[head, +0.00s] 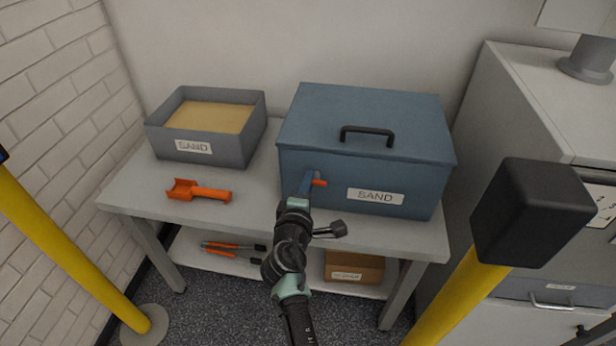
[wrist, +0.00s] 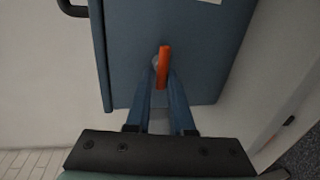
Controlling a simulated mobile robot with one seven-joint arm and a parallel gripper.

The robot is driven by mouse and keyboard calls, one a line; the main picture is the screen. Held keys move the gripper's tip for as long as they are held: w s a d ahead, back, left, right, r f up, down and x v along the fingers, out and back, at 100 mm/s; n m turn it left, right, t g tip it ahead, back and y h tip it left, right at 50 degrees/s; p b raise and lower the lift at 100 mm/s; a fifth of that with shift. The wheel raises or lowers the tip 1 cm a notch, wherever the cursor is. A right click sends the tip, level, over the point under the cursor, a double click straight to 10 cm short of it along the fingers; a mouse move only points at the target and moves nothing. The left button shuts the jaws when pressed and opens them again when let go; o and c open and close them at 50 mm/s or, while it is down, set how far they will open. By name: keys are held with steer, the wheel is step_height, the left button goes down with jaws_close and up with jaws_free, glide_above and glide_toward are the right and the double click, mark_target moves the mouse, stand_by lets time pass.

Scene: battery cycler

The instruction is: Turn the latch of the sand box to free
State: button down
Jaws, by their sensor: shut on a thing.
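The blue sand box (head: 360,120) stands closed on the right of the grey table, with a black handle and a "SAND" label on its front. Its orange latch (head: 319,183) is on the front face, left of the label. In the wrist view the latch (wrist: 163,66) lies between the tips of the two blue fingers. My gripper (head: 310,181) is at the front of the box and shut on the latch. The fingers hide part of the latch and its pivot in the head view.
An open grey tray of sand (head: 193,146) and an orange scoop (head: 199,191) stand left on the table (head: 255,212). Orange-handled tongs (head: 232,248) and a cardboard box (head: 354,268) lie on the lower shelf. Yellow posts (head: 75,250) flank the front; a grey cabinet stands right.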

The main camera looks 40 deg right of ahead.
steer(key=shift+a+f, duration=0.2)
steer(key=shift+f, duration=0.25)
steer(key=c, duration=0.9)
jaws_free()
steer(key=shift+d+r, duration=0.1)
steer(key=shift+r, duration=0.05)
steer(key=shift+r, duration=0.1)
steer(key=shift+s, duration=0.1)
steer(key=p+v, duration=0.2)
steer(key=v, duration=1.1)
steer(key=shift+p, duration=0.35)
steer(key=shift+d, duration=0.1)
